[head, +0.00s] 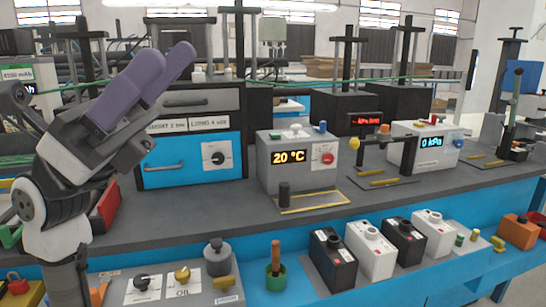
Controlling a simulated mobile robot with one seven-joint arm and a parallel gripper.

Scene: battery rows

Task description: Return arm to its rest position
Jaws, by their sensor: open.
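My gripper (170,74) is raised at the left of the head view, with its two purple fingers pointing up and to the right. The fingers overlap in this view, and nothing shows between them. The gripper is open and held above the grey bench, in front of the blue oven (185,158). My white and grey arm comes up from the lower left corner, bent at the wrist.
A temperature box (290,181) and a pressure box (414,153) stand on the grey bench (225,210). Black and white batteries (370,252) line a lower front shelf, beside a green cup (276,278). Black presses (347,99) stand behind. A red-sided item sits close behind my arm.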

